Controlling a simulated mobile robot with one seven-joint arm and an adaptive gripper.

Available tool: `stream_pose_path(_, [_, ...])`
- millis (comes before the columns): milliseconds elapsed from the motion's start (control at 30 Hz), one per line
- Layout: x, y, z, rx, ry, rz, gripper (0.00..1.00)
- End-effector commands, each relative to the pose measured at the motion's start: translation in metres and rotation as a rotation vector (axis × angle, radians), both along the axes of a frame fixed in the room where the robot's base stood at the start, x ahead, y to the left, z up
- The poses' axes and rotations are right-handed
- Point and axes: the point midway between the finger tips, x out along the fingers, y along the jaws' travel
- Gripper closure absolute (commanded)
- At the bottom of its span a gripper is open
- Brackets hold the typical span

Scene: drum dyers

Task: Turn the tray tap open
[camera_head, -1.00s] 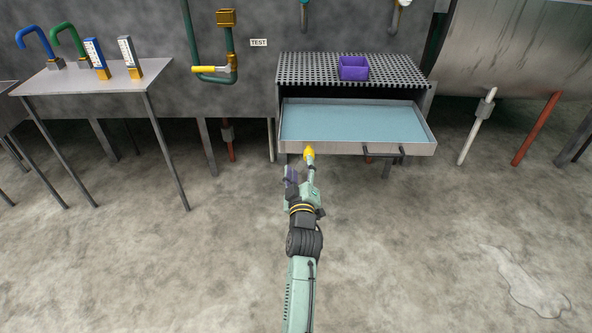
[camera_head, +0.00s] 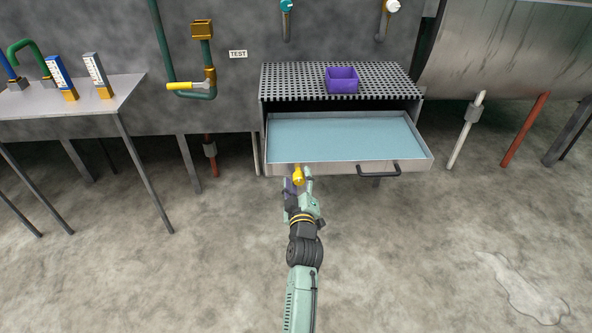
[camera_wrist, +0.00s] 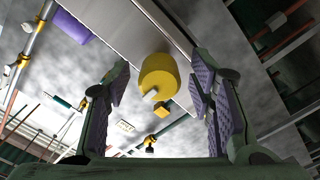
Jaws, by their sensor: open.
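The tray tap is a yellow knob (camera_head: 298,174) at the left part of the metal tray's front wall (camera_head: 335,168). The tray holds blue liquid. In the wrist view the round yellow tap (camera_wrist: 158,75), with a notched face, shows between my two fingers. My gripper (camera_head: 300,182) is open and right at the tap in the head view. In the wrist view my gripper (camera_wrist: 161,85) has one padded finger on each side of the tap, with visible gaps. I cannot tell its exact depth from the tap.
A dark handle (camera_head: 379,172) sticks out of the tray front to the right. A perforated shelf (camera_head: 290,82) above the tray holds a purple bin (camera_head: 342,82). A side table (camera_head: 110,118) stands left. A wall valve (camera_head: 180,86) has a yellow lever.

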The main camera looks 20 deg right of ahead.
Motion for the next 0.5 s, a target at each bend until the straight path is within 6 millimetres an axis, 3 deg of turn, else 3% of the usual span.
stream_pose_path(500, [-0.0013,-0.0014,-0.0001,0.0,0.0,0.0,0.54])
